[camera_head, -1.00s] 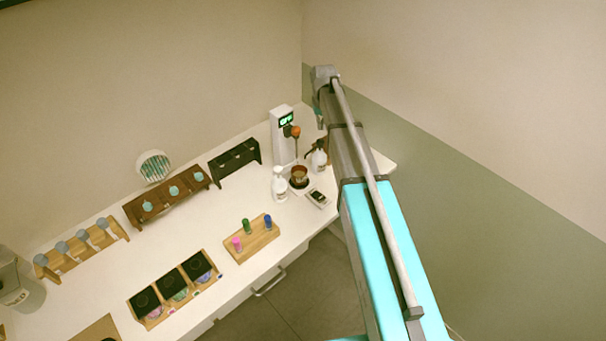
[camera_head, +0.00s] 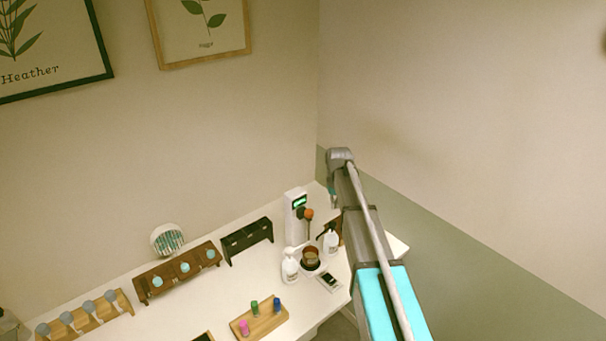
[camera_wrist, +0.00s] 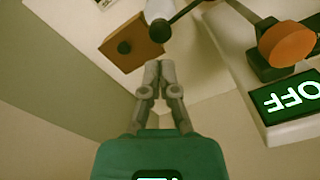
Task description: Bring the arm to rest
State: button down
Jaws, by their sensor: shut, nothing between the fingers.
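My gripper (camera_wrist: 160,75) shows in the wrist view with its two grey fingers together and nothing between them. It is beside the stirring device, whose lit panel reads OFF (camera_wrist: 292,97) and whose orange knob (camera_wrist: 288,45) is at the upper right. In the head view my arm (camera_head: 365,220) reaches up from the lower right to the back corner, right of the white device (camera_head: 295,217). The fingers are largely hidden behind the arm there.
White pump bottles (camera_head: 290,268) and a brown cup (camera_head: 311,257) stand beside the device on the white table (camera_head: 215,295). A black rack (camera_head: 247,240), a brown rack (camera_head: 177,273) with bottles and a wooden tray (camera_head: 262,322) with coloured vials stand leftward. Walls close the corner.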

jog(key=s+f+b, duration=0.4)
jog(key=s, duration=0.5)
jog(key=s+d+f+b, duration=0.1)
jog(key=s+f+b, duration=0.3)
jog(key=s, duration=0.6)
jog(key=s+f+m+b, duration=0.1)
jog(key=s+f+b, duration=0.3)
jog(key=s, duration=0.5)
jog(key=shift+s+d+f, duration=0.15)
jog(key=shift+d+f, duration=0.15)
jog(key=shift+f, duration=0.15)
